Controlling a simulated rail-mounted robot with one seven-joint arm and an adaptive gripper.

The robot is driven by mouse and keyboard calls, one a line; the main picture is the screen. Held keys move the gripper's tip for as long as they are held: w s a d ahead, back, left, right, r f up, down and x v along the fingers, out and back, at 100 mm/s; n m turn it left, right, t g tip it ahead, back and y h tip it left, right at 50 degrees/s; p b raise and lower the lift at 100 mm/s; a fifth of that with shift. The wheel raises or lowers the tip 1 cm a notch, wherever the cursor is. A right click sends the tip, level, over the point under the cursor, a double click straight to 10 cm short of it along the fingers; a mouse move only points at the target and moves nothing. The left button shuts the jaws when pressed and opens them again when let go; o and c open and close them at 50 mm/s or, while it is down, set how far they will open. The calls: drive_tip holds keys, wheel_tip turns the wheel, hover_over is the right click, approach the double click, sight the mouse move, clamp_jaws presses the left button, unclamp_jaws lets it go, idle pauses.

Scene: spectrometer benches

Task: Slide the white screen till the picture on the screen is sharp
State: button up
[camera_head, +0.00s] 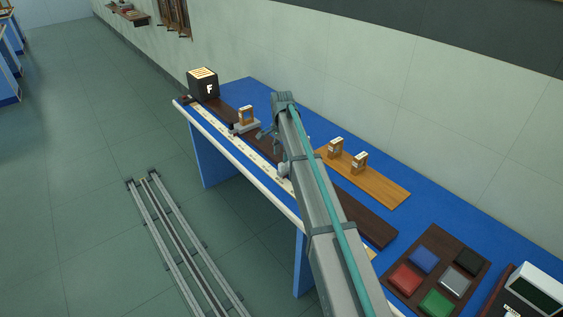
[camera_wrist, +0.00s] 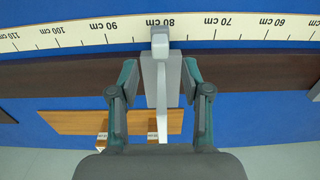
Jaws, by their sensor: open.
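In the wrist view a pale grey slide with a narrow upright part, seen from above, appears to be the screen on its carriage (camera_wrist: 161,80). Its front knob (camera_wrist: 160,36) lies at about the 80 cm mark of the scale (camera_wrist: 90,36). My gripper (camera_wrist: 160,75) is open, with one finger on each side of the slide and gaps between. In the head view my arm hides most of the screen, so its picture cannot be seen.
A wooden board (camera_head: 385,186) with two framed lenses (camera_head: 335,146) (camera_head: 360,161) lies behind the dark rail (camera_wrist: 60,78). A dark tray (camera_head: 436,252) with coloured squares and a device (camera_head: 536,290) are at the right. The blue table (camera_head: 420,213) is clear between them.

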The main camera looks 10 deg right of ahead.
wheel_tip(320, 180, up, 6)
drive_tip(key=shift+f, duration=0.15)
idle(0.3)
